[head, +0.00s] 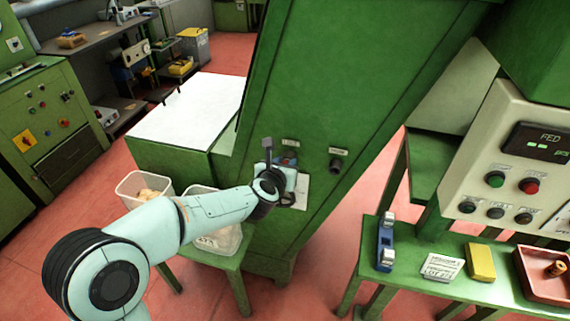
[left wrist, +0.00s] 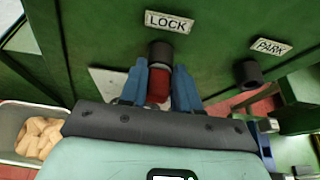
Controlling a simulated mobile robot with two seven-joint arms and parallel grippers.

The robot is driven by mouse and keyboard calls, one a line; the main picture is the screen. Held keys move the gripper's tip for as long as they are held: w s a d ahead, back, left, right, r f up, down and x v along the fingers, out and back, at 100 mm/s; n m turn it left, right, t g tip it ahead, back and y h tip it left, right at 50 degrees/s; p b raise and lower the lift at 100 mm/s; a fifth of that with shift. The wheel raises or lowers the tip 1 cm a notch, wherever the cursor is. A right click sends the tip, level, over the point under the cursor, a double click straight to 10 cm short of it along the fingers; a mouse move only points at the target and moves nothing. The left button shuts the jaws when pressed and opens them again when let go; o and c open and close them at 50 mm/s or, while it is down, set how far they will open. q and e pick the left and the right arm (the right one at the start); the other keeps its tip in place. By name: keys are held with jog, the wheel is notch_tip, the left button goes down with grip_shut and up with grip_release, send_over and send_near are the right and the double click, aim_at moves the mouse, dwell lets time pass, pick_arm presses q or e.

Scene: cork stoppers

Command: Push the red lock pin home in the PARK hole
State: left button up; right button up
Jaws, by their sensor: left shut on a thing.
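The red lock pin (left wrist: 158,88) is between the blue fingers of my left gripper (left wrist: 160,82), which is shut on it. The pin is in line with the dark round socket (left wrist: 160,53) under the LOCK label (left wrist: 170,22). Its red part meets the socket's end in this view; how deep it sits is hidden. The PARK hole's dark socket (left wrist: 248,73) is to the right, under the PARK label (left wrist: 270,47), apart from the gripper. In the head view the PARK socket (head: 337,166) sticks out of the green machine panel. My right gripper is not in view.
Tubs of corks (head: 143,188) stand on a green stand left of the panel. On the right, a green bench carries a blue device (head: 386,243), a label card (head: 442,267), a yellow block (head: 481,262) and a red-brown tray (head: 535,290). A control box (head: 512,165) is above it.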

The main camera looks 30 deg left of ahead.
pick_arm(q)
jog(key=shift+s+d+b, duration=0.15)
jog(key=shift+s+b, duration=0.2)
jog(key=shift+s, duration=0.25)
jog(key=shift+s+d+b, duration=0.2)
jog(key=shift+s+b, duration=0.1)
jog(key=shift+s, duration=0.5)
jog(key=shift+s+d+b, duration=0.2)
jog(key=shift+s+b, duration=0.1)
jog(key=shift+s, duration=0.5)
jog(key=shift+s+d+b, duration=0.2)
jog(key=shift+s+b, duration=0.1)
jog(key=shift+s, duration=0.5)
jog(key=shift+s+d+b, duration=0.25)
jog(key=shift+s, duration=0.75)
jog(key=shift+s+d+b, duration=0.2)
jog(key=shift+s+b, duration=0.05)
jog(key=shift+s, duration=0.7)
